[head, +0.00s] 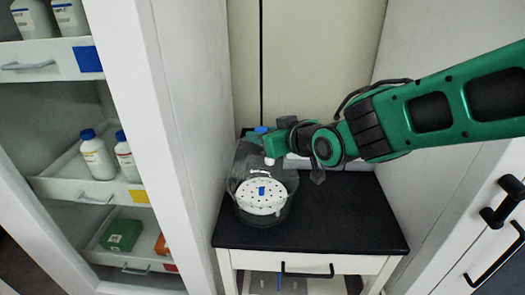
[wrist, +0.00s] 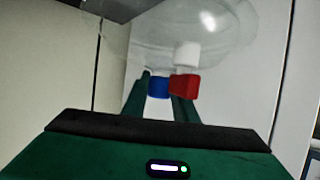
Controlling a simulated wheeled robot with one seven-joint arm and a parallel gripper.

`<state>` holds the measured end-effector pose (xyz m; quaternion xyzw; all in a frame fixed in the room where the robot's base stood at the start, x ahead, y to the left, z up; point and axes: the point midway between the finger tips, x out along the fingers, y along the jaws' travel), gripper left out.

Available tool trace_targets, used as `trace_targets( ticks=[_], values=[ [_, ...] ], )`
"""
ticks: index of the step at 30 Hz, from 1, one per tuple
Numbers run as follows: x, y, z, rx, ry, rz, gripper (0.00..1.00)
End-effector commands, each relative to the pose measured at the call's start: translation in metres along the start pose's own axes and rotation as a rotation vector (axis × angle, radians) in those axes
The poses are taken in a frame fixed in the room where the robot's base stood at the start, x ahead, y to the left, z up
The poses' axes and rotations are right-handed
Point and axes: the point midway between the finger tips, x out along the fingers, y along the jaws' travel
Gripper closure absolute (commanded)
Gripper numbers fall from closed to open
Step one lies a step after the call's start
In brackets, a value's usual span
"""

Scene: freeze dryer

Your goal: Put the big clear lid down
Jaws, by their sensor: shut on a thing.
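The big clear lid (head: 247,158) is in the head view, see-through, above or around a round white plate with holes (head: 251,205) on the black worktop. A small blue piece (head: 262,190) lies on the plate. My gripper (head: 270,143) is shut on the lid near its top. In the wrist view the lid's clear dome (wrist: 205,30) fills the upper part. Its white knob (wrist: 187,54), a blue piece (wrist: 159,87) and a red piece (wrist: 184,86) show at my green fingers. I cannot tell whether the lid's rim touches anything below.
The black worktop (head: 340,210) is bare to the right of the plate. White walls (head: 190,90) stand close on the left and right. Shelves on the left hold white bottles (head: 97,155) and a green box (head: 121,235). A drawer (head: 300,263) is below the worktop.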

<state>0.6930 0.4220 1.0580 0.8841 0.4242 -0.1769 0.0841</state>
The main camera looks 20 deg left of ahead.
Motion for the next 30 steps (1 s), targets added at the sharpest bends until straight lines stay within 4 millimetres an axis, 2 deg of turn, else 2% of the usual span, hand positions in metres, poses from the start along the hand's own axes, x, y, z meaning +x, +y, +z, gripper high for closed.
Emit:
trace_targets(
  ticks=[5, 13, 30],
  values=[
    [0.004, 0.001, 0.008, 0.001, 0.004, 0.001, 1.00],
    [0.015, 0.001, 0.036, 0.001, 0.002, 0.001, 1.00],
    [0.018, 0.002, 0.044, 0.001, 0.003, 0.003, 1.00]
  ],
)
